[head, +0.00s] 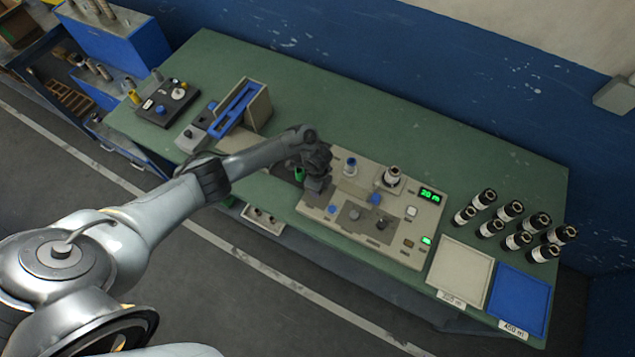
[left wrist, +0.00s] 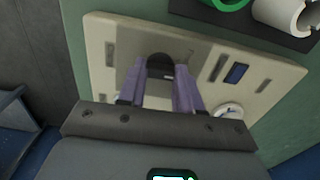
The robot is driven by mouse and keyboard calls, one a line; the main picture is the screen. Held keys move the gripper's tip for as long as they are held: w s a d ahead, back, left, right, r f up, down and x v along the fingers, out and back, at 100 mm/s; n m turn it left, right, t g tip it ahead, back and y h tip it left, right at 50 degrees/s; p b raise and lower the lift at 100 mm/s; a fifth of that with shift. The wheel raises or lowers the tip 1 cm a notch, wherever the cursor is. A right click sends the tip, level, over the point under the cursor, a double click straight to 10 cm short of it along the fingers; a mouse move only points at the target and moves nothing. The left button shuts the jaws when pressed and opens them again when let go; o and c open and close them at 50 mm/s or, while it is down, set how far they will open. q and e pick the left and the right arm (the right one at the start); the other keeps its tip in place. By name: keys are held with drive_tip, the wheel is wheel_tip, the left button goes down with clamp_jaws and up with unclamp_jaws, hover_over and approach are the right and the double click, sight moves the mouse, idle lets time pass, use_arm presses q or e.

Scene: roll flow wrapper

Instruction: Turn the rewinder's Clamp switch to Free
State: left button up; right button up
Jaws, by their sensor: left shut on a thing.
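The rewinder (head: 390,235) is a beige panel unit on the green bench, with knobs, a spindle and a green display (head: 430,195) reading 20 m. My left gripper (head: 316,188) points down over its left part. In the left wrist view, the gripper (left wrist: 160,82) is shut on a dark knob (left wrist: 160,64) on a beige panel (left wrist: 98,50). This looks like the Clamp switch, but its labels and setting cannot be read. The fingers hide its sides. In the head view the gripper hides it. My right gripper is not in view.
Several dark rolls with white bands (head: 512,208) stand right of the rewinder. A white tray (head: 487,268) and a blue tray (head: 545,290) lie by the right end. A blue and beige stand (head: 258,108) is at left. In the left wrist view, a white round part (left wrist: 228,110) sits close to the fingers.

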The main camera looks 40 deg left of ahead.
use_arm(q)
drive_tip(key=n+p, duration=0.2)
drive_tip(key=n, duration=0.1)
drive_tip(key=shift+d+r, duration=0.1)
drive_tip(key=shift+r, duration=0.1)
drive_tip(key=shift+f+n+p, duration=0.15)
drive_tip(key=shift+n+p, duration=0.7)
drive_tip(key=shift+n, duration=0.45)
drive_tip(key=o, duration=1)
drive_tip(key=shift+o, duration=0.2)
drive_tip(key=shift+r+p, duration=0.3)
drive_tip(key=shift+r, duration=0.25)
wheel_tip(320, 180, up, 10)
drive_tip(key=p, duration=0.2)
drive_tip(key=shift+f+p, duration=0.2)
drive_tip(key=shift+p, duration=0.2)
